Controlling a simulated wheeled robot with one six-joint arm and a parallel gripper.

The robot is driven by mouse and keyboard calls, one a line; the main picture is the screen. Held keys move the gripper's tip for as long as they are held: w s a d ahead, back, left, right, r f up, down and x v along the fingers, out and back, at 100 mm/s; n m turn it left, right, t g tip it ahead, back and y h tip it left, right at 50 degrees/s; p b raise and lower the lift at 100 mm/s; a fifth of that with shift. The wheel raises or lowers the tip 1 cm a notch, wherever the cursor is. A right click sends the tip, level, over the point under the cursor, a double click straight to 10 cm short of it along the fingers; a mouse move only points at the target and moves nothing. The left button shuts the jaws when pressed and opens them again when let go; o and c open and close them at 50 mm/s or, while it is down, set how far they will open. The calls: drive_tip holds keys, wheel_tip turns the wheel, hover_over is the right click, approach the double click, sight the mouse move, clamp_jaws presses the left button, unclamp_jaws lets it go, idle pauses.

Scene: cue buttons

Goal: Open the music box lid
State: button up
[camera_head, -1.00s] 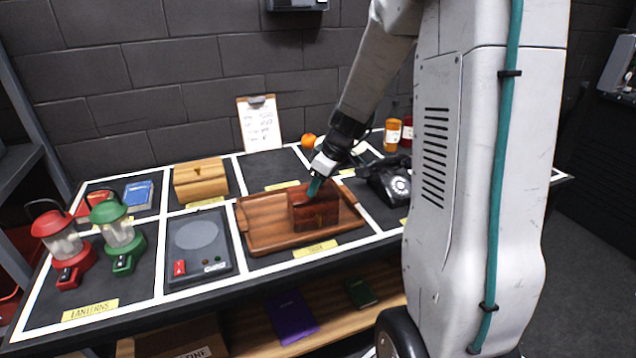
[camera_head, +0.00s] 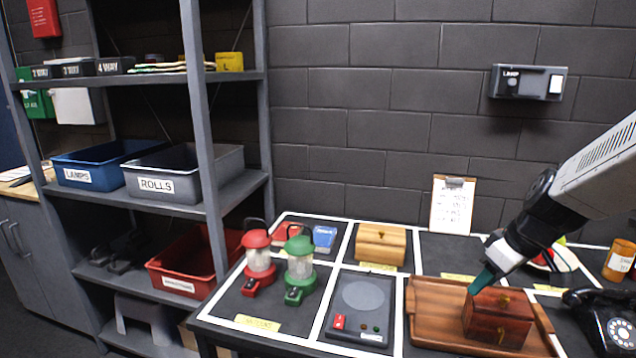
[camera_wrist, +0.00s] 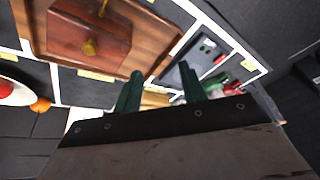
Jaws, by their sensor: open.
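A dark red-brown wooden box (camera_head: 497,326) with a small brass knob sits on a wooden tray (camera_head: 430,312), and its lid looks shut. In the wrist view the box (camera_wrist: 112,28) and its knob (camera_wrist: 90,47) show at the upper left. My gripper (camera_head: 481,281) has teal fingers and is at the box's upper left edge in the head view; I cannot tell if it touches. In the wrist view my gripper (camera_wrist: 161,88) has its fingers apart with nothing between them. A lighter wooden box (camera_head: 381,246) stands behind and left. No label shows which is the music box.
A black telephone (camera_head: 606,318) and an orange jar (camera_head: 619,260) stand right of the tray. A grey device with buttons (camera_head: 358,309), a red lantern (camera_head: 258,262) and a green lantern (camera_head: 299,269) stand left. A clipboard (camera_head: 452,205) leans against the wall.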

drive_tip(key=s+a+r+m+g+h, duration=0.1)
drive_tip(key=s+a+r+m, duration=0.1)
drive_tip(key=s, duration=0.9)
drive_tip(key=s+a+r+m+h, duration=0.1)
drive_tip(key=s+a+r+m, duration=0.2)
drive_tip(key=s, duration=0.9)
wheel_tip(320, 180, up, 3)
drive_tip(key=shift+a+f+g, duration=0.2)
drive_tip(key=shift+a+g, duration=0.2)
drive_tip(key=shift+a, duration=0.8)
drive_tip(key=shift+s+d+m+h, duration=0.1)
drive_tip(key=shift+s+m+h, duration=0.2)
drive_tip(key=shift+s+m, duration=0.1)
drive_tip(key=c, duration=0.4)
clamp_jaws()
